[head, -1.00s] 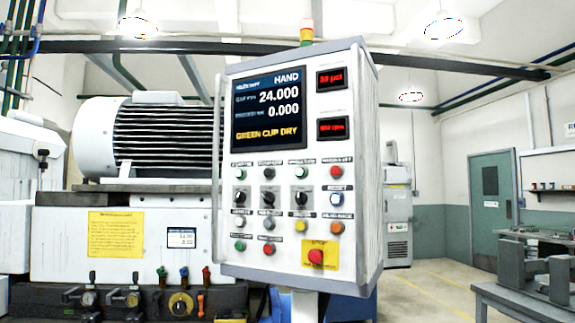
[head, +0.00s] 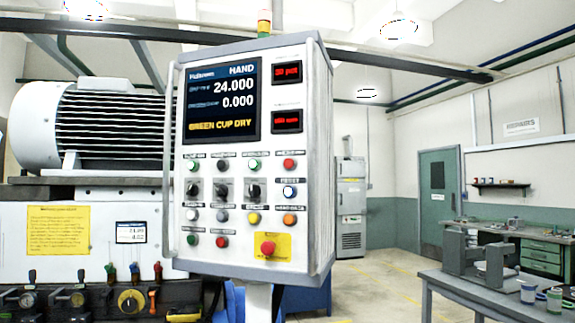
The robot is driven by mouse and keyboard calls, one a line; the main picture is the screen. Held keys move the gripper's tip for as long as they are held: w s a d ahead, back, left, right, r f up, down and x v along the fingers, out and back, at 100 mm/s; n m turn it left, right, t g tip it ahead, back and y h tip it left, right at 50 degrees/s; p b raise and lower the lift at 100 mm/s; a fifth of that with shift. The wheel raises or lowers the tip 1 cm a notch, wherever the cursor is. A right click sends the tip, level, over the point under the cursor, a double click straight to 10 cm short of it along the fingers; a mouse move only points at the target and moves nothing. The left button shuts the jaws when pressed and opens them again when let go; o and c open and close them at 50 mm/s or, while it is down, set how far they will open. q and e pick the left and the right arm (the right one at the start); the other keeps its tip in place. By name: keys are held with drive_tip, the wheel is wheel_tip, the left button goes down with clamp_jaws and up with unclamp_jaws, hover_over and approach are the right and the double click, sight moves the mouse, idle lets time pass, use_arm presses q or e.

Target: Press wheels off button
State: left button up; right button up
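The control panel (head: 240,225) stands in front of me in the head view, a white box with a screen (head: 222,100) reading HAND, 24.000, 0.000 and GREEN CUP DRY. Below the screen are rows of coloured buttons and black rotary switches. The bottom row has a green button (head: 192,239) and a red button (head: 222,242). The top row ends in a red button (head: 289,164). A red mushroom button (head: 267,248) sits on a yellow plate. The button labels are too small to read, so I cannot tell which is wheels off. Neither gripper is in view.
The grinder with its large motor (head: 95,125) stands at left, with small levers (head: 110,272) on its front. A grey table (head: 470,292) with metal fixtures and cups is at right. Open floor (head: 375,290) lies between panel and table. A green door (head: 438,195) is behind.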

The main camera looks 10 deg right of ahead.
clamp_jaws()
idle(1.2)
